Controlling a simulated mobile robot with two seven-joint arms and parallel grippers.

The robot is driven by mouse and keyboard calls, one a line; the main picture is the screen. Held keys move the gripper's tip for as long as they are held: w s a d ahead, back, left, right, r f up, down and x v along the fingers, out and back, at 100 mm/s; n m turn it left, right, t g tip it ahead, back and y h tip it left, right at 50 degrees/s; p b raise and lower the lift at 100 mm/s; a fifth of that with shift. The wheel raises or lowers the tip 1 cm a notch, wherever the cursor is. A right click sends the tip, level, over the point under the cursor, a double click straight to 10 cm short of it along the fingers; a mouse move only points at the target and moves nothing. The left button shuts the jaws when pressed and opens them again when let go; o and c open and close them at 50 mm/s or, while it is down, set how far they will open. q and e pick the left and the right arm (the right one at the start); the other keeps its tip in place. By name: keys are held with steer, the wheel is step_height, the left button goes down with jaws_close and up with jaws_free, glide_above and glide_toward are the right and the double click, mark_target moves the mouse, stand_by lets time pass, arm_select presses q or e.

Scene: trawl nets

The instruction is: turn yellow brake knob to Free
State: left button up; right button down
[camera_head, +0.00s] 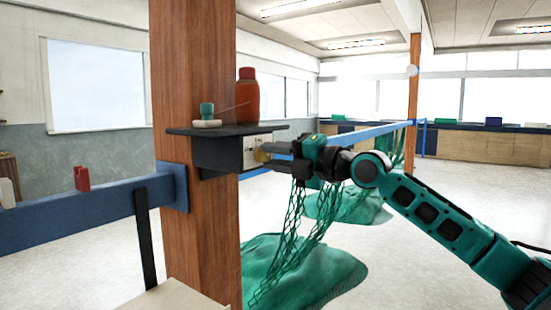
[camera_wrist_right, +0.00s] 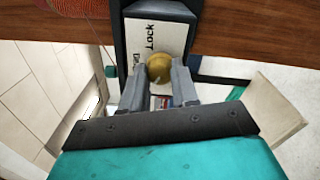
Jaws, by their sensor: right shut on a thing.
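The yellow brake knob (camera_wrist_right: 159,68) sits on a pale plate (camera_wrist_right: 158,36) marked "Lock"; more lettering beside the knob is partly hidden. My right gripper (camera_wrist_right: 160,78) is shut on the knob, one finger on each side of it. In the head view the knob (camera_head: 261,155) shows just past the fingertips of my right gripper (camera_head: 272,157), at the plate under the dark shelf (camera_head: 222,130). Which way the knob points cannot be told. My left gripper is not in view.
A brown wooden post (camera_head: 196,75) carries the shelf, with a red bottle (camera_head: 247,98) on it. A blue rail (camera_head: 85,205) runs left from the post. Green nets (camera_head: 312,270) hang and lie below my right arm. Open floor lies beyond.

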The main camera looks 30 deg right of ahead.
steer(key=c, duration=0.8)
jaws_free()
steer(key=shift+c, duration=0.2)
steer(key=shift+s+d+f+b, duration=0.2)
steer(key=shift+s+d+b, duration=0.15)
steer(key=shift+s, duration=0.1)
arm_select(q)
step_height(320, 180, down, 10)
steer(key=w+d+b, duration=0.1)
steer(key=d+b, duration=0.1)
steer(key=b, duration=1.1)
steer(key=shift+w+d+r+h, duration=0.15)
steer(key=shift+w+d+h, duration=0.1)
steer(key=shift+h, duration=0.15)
arm_select(e)
steer(key=v, duration=1.1)
steer(key=shift+s+r, duration=0.2)
steer(key=shift+s, duration=0.25)
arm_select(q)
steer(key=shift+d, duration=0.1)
